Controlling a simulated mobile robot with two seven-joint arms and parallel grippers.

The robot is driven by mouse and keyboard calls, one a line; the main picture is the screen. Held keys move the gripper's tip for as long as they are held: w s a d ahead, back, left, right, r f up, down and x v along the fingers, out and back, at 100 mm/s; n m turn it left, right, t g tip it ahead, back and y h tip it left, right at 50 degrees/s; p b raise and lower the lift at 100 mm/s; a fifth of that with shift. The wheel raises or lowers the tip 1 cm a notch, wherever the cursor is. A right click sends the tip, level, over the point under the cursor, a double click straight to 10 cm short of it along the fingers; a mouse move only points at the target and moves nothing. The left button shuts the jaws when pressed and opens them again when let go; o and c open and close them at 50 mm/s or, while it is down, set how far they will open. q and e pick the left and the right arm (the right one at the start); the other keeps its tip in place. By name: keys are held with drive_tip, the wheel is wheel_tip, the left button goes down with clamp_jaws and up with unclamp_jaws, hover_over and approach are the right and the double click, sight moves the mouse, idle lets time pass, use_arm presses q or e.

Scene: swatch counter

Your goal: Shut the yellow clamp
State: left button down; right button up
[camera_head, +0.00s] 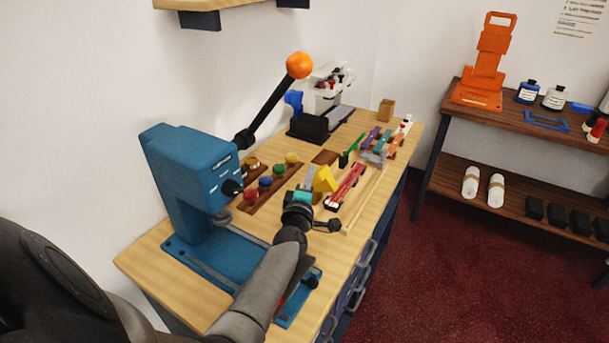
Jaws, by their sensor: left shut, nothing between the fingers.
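A yellow piece (326,180), which looks like the yellow clamp, stands on the wooden bench just to the right of my left gripper's fingers. Its lower part is partly hidden, and I cannot tell whether it is open or shut. My left gripper (309,176) reaches over the bench from the lower left, past the blue press. Its fingers are shut with nothing between them. They look close beside the yellow piece, but I cannot tell whether they touch it. My right gripper is not in view.
A blue press (190,175) with an orange-knobbed lever (299,66) stands left of my arm. Knobs in several colours sit on a brown strip (262,194). A red long tool (346,186) lies right of the yellow piece. A shelf (515,120) stands far right.

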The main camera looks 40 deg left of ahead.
use_arm(q)
drive_tip(key=shift+w+d+f+m+t, duration=0.1)
drive_tip(key=shift+d+m+t, duration=0.2)
drive_tip(key=shift+d+m, duration=0.6)
drive_tip(key=shift+d, duration=0.15)
drive_tip(key=p+v, duration=0.1)
drive_tip(key=v, duration=1.4)
drive_tip(key=shift+p, duration=0.3)
